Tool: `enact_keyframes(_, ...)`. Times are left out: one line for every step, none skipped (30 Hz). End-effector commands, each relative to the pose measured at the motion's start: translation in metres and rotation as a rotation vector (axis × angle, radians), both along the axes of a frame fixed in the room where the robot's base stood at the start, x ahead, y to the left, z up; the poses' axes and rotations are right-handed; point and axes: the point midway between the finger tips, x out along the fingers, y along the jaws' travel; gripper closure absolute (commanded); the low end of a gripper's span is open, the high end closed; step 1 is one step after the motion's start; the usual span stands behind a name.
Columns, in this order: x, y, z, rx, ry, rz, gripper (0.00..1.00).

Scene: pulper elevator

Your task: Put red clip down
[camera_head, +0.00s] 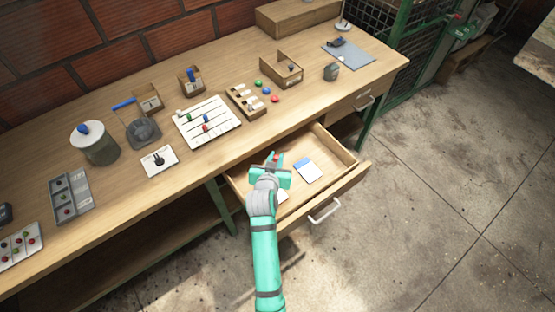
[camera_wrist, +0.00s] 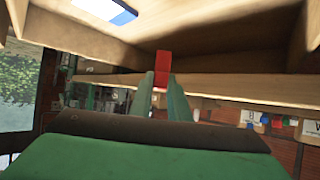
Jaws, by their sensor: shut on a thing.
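The red clip (camera_head: 276,156) shows as a small red tip at the end of my gripper (camera_head: 275,162) in the head view. In the wrist view the red clip (camera_wrist: 162,66) is held between the two green fingertips of my gripper (camera_wrist: 162,84). The gripper is shut on it. The clip is over the open drawer (camera_head: 343,184), toward its back, near the workbench's front edge. I cannot tell whether the clip touches the drawer. Part of the clip is hidden by the fingers.
A white and blue card (camera_head: 307,170) lies in the drawer, right of my gripper; another pale item (camera_head: 282,195) is partly hidden by my arm. The workbench (camera_head: 215,163) holds a bead board (camera_head: 207,122), a grey pot (camera_head: 97,146) and small wooden boxes. The drawer's right side has bare floor.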

Motion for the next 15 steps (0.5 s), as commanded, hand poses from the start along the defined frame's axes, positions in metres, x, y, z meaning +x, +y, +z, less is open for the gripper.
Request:
enact_keyframes(0.011,-0.002,-0.006,0.0,0.001,-0.001,1.0)
enact_keyframes(0.014,-0.002,-0.013,-0.001,0.003,0.0,1.0)
enact_keyframes(0.019,-0.003,-0.02,-0.001,0.004,0.0,1.0)
enact_keyframes(0.024,-0.003,-0.025,-0.001,0.003,0.0,1.0)
enact_keyframes(0.028,-0.003,-0.03,0.0,0.002,-0.001,1.0)
enact_keyframes(0.033,-0.004,-0.035,0.0,0.002,0.0,1.0)
enact_keyframes(0.036,-0.004,-0.04,-0.001,0.002,0.0,1.0)
enact_keyframes(0.039,-0.005,-0.043,-0.001,0.002,0.0,1.0)
enact_keyframes(0.042,-0.005,-0.047,-0.002,0.001,0.001,1.0)
enact_keyframes(0.045,-0.005,-0.049,-0.002,0.0,0.001,1.0)
enact_keyframes(0.046,-0.005,-0.052,-0.001,0.001,0.0,1.0)
enact_keyframes(0.048,-0.005,-0.054,-0.001,0.001,0.0,1.0)
enact_keyframes(0.049,-0.005,-0.055,-0.001,0.0,0.0,1.0)
enact_keyframes(0.049,-0.005,-0.056,0.0,0.0,0.001,1.0)
enact_keyframes(0.05,-0.005,-0.057,0.0,0.0,0.001,1.0)
